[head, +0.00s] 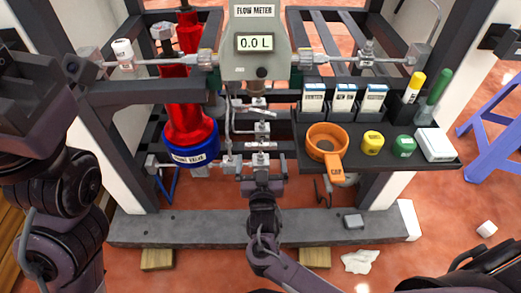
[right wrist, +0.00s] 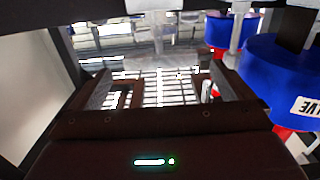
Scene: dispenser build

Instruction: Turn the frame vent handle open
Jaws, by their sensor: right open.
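Small silver valve fittings sit on the central pipework below the flow meter (head: 254,43). A lower silver fitting (head: 261,146) has a crosswise metal piece and lies just beyond my right gripper (head: 262,179). I cannot read a label that marks which one is the frame vent handle. My right gripper is open, pointing away towards the pipework. In the right wrist view, the two fingers of my right gripper (right wrist: 163,92) stand wide apart, and a blurred pale metal fitting (right wrist: 152,6) shows beyond them. Nothing is visibly gripped. My left arm shows at the left, but its gripper is not in view.
A red bottle with a blue labelled cap (head: 190,157) hangs left of the pipes; the blue cap also shows in the right wrist view (right wrist: 268,80). A dark shelf (head: 370,160) at right carries an orange cup (head: 325,142) and containers. The frame's lower beam (head: 190,228) crosses below.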

